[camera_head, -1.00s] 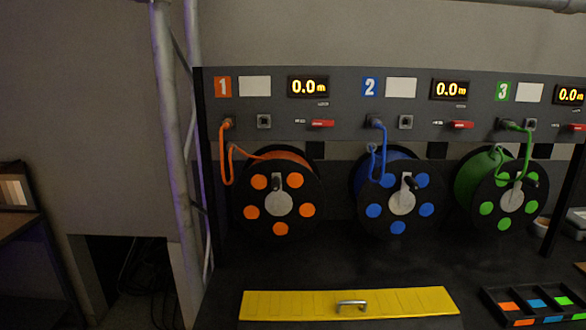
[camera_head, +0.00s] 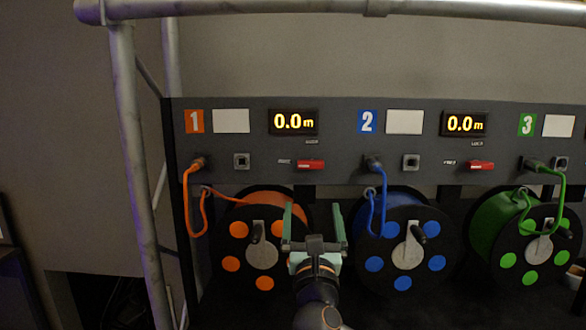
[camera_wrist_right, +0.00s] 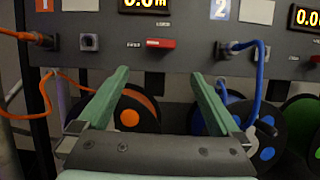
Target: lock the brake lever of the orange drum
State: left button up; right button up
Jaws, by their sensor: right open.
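The orange drum (camera_head: 232,263) hangs under the panel at the left, with an orange cable up to a socket. Its red brake lever (camera_head: 311,165) lies flat on the panel above and to the right of the drum, between small labels; it also shows in the right wrist view (camera_wrist_right: 160,43). My right gripper (camera_head: 312,207) is open and empty, below the lever and in front of the drum's right edge. Its two green fingers point at the panel, apart from the lever. In the right wrist view the lever is above and between the fingertips. My left gripper is not in view.
The blue drum (camera_head: 403,272) stands close to the right of my gripper, with its blue cable (camera_head: 376,205) hanging near. The green drum (camera_head: 520,250) is farther right. A metal truss post (camera_head: 138,170) stands at the left and a truss bar (camera_head: 330,9) crosses the top.

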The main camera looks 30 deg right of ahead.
aim_at(311, 167)
jog(key=p+x, duration=0.1)
jog(key=x, duration=0.5)
jog(key=r+p+x, duration=0.1)
jog(key=x, duration=0.6)
jog(key=shift+s+a+r, duration=0.15)
jog(key=shift+s, duration=0.1)
jog(key=shift+c, duration=0.2)
jog(key=c, duration=1.3)
jog(key=shift+o, duration=0.2)
